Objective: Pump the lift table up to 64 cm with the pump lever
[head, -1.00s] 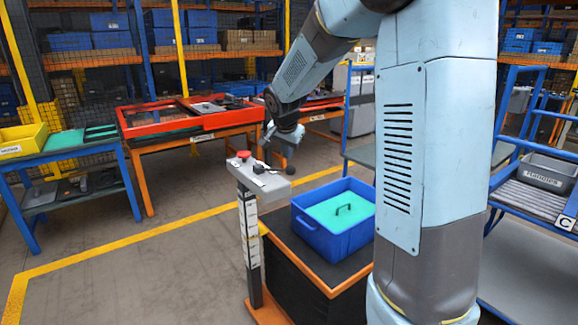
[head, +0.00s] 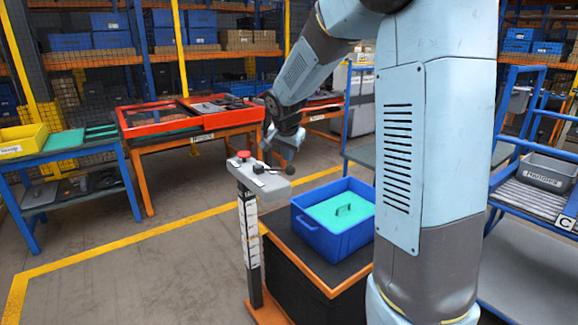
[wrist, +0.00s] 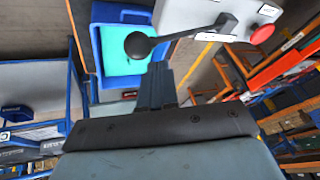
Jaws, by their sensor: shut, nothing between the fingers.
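The lift table (head: 284,240) has a dark top with an orange edge and stands low in the head view. A blue bin (head: 335,242) with a green insert rests on it. A post with a scale (head: 250,235) carries a grey control box (head: 262,181); the scale's reading is too small to tell. The pump lever is a dark arm with a black ball knob (wrist: 138,45), beside the box; the knob also shows in the head view (head: 289,170). My gripper (wrist: 157,72) is shut and empty, its fingertips close to the knob. I cannot tell whether they touch.
A red button (wrist: 262,33) sits on the box near the lever. A red-topped workbench (head: 190,120) and a blue bench with a yellow bin (head: 22,142) stand behind to the left. A blue cart (head: 540,185) is at the right. The floor at left is clear.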

